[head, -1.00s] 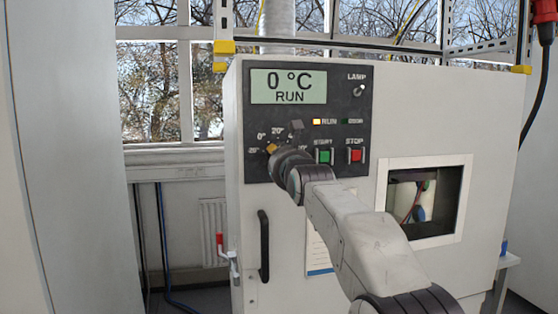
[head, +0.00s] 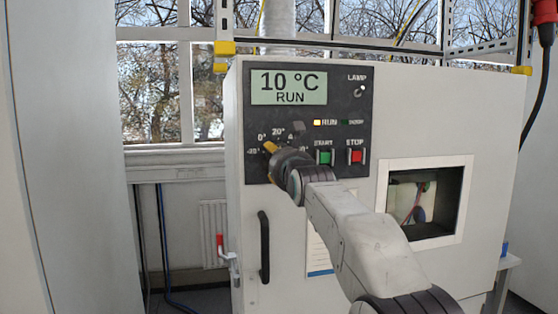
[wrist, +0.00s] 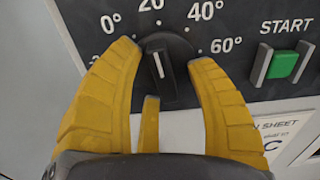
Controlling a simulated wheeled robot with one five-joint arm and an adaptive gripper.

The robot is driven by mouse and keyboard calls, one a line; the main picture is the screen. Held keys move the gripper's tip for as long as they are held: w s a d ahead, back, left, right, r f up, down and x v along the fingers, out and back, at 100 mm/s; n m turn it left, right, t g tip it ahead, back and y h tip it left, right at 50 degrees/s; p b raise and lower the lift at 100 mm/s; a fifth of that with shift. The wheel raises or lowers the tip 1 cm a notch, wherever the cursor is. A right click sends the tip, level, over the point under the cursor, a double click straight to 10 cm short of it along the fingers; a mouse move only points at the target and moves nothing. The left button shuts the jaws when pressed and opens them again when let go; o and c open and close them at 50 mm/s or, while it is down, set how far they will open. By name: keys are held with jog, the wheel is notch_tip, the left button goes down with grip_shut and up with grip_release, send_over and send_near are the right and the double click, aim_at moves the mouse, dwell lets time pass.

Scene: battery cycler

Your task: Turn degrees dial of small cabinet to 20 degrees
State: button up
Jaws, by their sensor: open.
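The small cabinet (head: 300,226) stands ahead with a black control panel (head: 256,120). Its display (head: 289,86) reads 10 °C and RUN. The black degrees dial (wrist: 168,86) shows in the wrist view, with a white line tilted slightly left of upright, its upper end toward the 20° side of the scale. My gripper (wrist: 164,53) is open, one yellow finger on each side of the dial; I cannot tell whether they touch it. In the head view my gripper (head: 272,148) hides the dial and part of the scale.
Right of the dial are a green START button (head: 324,157), a red STOP button (head: 356,156) and a LAMP switch (head: 360,91). The RUN light (head: 317,122) glows. A black door handle (head: 264,246) and a red-handled lever (head: 221,243) are lower down.

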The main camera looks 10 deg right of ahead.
jog(key=shift+s, duration=0.1)
jog(key=s, duration=1.1)
jog(key=shift+s, duration=0.4)
